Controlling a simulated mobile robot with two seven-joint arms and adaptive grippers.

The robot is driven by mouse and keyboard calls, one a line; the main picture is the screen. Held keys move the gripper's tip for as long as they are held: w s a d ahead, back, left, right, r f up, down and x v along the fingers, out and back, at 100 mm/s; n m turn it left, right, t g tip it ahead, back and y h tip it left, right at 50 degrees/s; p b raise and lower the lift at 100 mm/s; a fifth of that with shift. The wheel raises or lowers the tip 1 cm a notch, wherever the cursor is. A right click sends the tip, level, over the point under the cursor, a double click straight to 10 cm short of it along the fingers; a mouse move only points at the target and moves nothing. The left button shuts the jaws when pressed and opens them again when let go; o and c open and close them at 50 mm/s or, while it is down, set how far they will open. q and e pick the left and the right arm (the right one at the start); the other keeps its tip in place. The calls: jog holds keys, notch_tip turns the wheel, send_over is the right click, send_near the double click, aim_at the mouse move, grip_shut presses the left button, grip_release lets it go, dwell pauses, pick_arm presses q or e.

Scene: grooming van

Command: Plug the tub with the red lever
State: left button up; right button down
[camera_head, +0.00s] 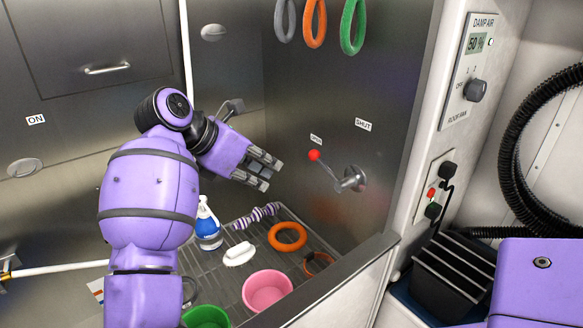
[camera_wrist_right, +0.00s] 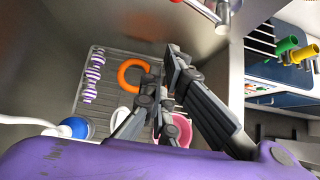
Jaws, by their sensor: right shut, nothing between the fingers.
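The red lever (camera_head: 314,155) has a red ball on a metal arm, with its pivot on the steel tub wall at right. Its ball end points up and left, near the OPEN label (camera_head: 316,139); the SHUT label (camera_head: 363,124) is up and right of the pivot. Part of the lever shows at the top edge of the right wrist view (camera_wrist_right: 222,12). My right gripper (camera_head: 265,173) is shut and empty, left of the lever and apart from it. The steel tub (camera_head: 393,250) has a slatted rack on its floor; no drain shows. My left gripper is out of view.
On the rack are a spray bottle (camera_head: 208,228), striped toy (camera_head: 257,215), orange ring (camera_head: 288,237), white brush (camera_head: 238,255), pink bowl (camera_head: 267,291) and green bowl (camera_head: 206,317). Coloured loops (camera_head: 314,22) hang above the lever. The space between gripper and lever looks clear.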

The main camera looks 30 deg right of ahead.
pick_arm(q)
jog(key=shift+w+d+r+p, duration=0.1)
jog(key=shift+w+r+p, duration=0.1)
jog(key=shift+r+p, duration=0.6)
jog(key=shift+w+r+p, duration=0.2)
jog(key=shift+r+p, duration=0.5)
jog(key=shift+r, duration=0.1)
pick_arm(e)
jog(key=d+f, duration=0.3)
jog(key=d, duration=0.6)
jog(key=shift+w+f, duration=0.25)
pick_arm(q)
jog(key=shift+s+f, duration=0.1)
pick_arm(e)
jog(key=shift+w+a, duration=0.1)
